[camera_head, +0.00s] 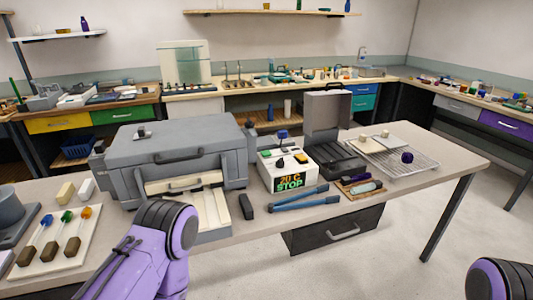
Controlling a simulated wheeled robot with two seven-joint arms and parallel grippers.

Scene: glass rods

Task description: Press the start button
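A white control box (266,178) stands on the table near the middle. Its front display (291,182) reads "20 C" and "STOP" in orange and green. Several small controls are on its top, including a yellow one (301,158) and a dark one (280,163). They are too small to tell which is the start button. A purple link of my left arm reaches up from the bottom, left of the box. Part of my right arm shows at the bottom right corner. Neither gripper's fingers are in view.
A large grey lidded machine (170,150) stands left of the box. Blue-handled pliers (300,200) and a black block (246,206) lie in front of it. An open grey case (327,112) and a wire rack (420,160) are to its right.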

